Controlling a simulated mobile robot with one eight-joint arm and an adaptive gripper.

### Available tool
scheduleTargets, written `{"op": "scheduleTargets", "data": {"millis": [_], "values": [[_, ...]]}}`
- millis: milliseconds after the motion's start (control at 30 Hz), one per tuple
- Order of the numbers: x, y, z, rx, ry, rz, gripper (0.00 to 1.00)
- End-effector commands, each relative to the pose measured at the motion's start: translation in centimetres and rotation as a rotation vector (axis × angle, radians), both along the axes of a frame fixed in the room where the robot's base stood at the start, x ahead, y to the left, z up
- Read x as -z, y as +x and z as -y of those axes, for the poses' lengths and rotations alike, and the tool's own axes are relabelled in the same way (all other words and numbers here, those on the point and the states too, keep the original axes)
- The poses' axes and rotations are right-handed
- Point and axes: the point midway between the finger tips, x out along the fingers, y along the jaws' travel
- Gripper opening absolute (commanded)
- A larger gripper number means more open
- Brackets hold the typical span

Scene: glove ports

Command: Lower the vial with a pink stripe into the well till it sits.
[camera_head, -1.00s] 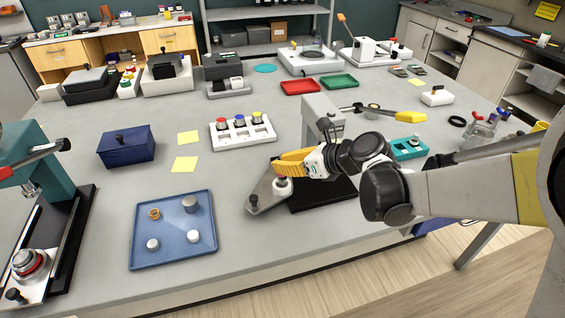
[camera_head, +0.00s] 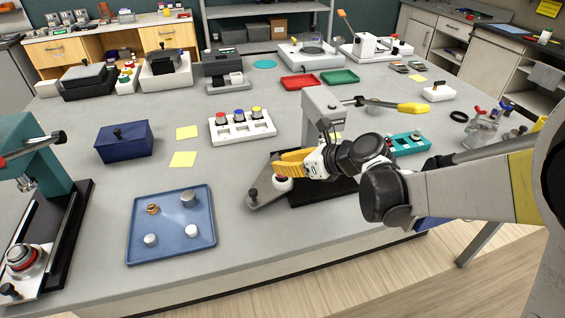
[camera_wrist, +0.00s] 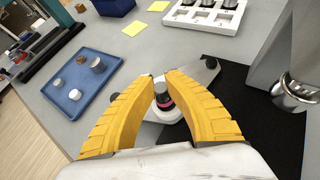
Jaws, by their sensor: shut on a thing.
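The vial with a pink stripe (camera_wrist: 162,97) is upright between my gripper's yellow fingers (camera_wrist: 163,85) in the wrist view. It has a grey top and a dark body above the pink band. My gripper (camera_head: 279,172) is shut on it. Directly below is the white well piece (camera_head: 283,184), on a grey plate (camera_head: 263,199) of the lever press; its white rim also shows in the wrist view (camera_wrist: 151,110). The vial's lower end is hidden, so I cannot tell how deep it sits.
The press's grey column (camera_head: 318,113) and yellow-handled lever (camera_head: 400,106) stand close behind my gripper. A white rack (camera_head: 243,132) with red, blue and yellow tops is behind. A blue tray (camera_head: 170,243) lies at left, with bare bench between it and the plate.

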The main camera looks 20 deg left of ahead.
Motion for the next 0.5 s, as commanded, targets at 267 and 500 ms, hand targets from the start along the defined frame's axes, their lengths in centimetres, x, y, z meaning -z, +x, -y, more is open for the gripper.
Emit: {"op": "scheduleTargets", "data": {"millis": [267,500], "values": [[0.8,0.0,0.0,0.000,0.000,0.000,0.00],[1.2,0.0,0.0,0.000,0.000,0.000,0.23]]}}
